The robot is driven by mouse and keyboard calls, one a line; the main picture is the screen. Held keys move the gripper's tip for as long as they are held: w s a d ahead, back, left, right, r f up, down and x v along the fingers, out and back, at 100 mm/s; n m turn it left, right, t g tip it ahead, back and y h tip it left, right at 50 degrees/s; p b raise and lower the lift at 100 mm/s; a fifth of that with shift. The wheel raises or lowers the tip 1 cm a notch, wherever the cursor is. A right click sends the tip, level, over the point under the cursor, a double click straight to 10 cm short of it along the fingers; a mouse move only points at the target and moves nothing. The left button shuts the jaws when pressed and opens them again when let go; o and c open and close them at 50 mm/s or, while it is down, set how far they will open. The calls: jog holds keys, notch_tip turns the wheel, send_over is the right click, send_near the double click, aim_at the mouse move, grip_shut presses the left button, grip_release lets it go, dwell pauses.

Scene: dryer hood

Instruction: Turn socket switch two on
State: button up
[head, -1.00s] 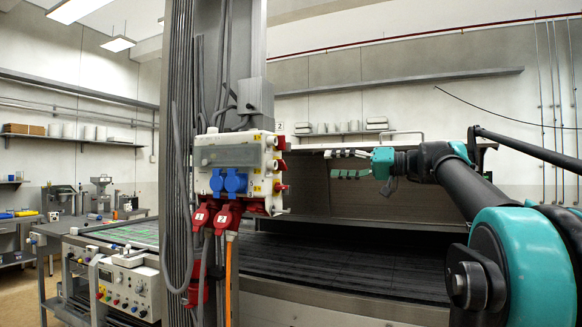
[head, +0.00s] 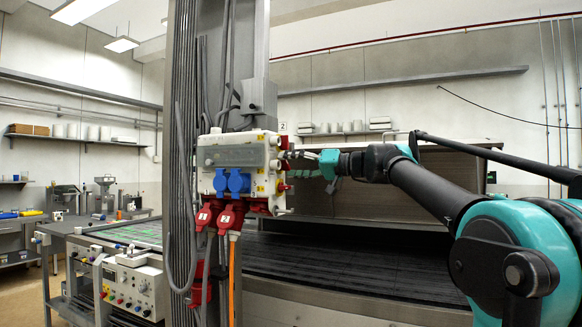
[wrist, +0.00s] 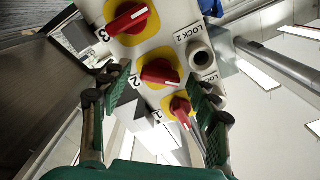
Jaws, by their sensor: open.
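Socket switch two (wrist: 160,73) is a red rotary knob on a yellow plate, marked 2, in the middle of a row of three in the wrist view. Switch three (wrist: 127,19) is above left of it and switch one (wrist: 181,110) is below right. My gripper (wrist: 160,84) is open, with its green fingers on either side of switch two in the picture. I see no clear contact with the knob. In the head view my gripper (head: 312,163) is at the right side of the white socket box (head: 238,152), fingers pointing at it.
A round grey fitting marked LOCK 2 (wrist: 201,55) sits close beside switch two. A dark slatted conveyor bed (head: 350,265) lies below my arm.

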jog(key=shift+c, duration=0.2)
jog(key=c, duration=1.1)
jog(key=shift+m, duration=0.4)
jog(key=m, duration=0.9)
jog(key=shift+m, duration=0.3)
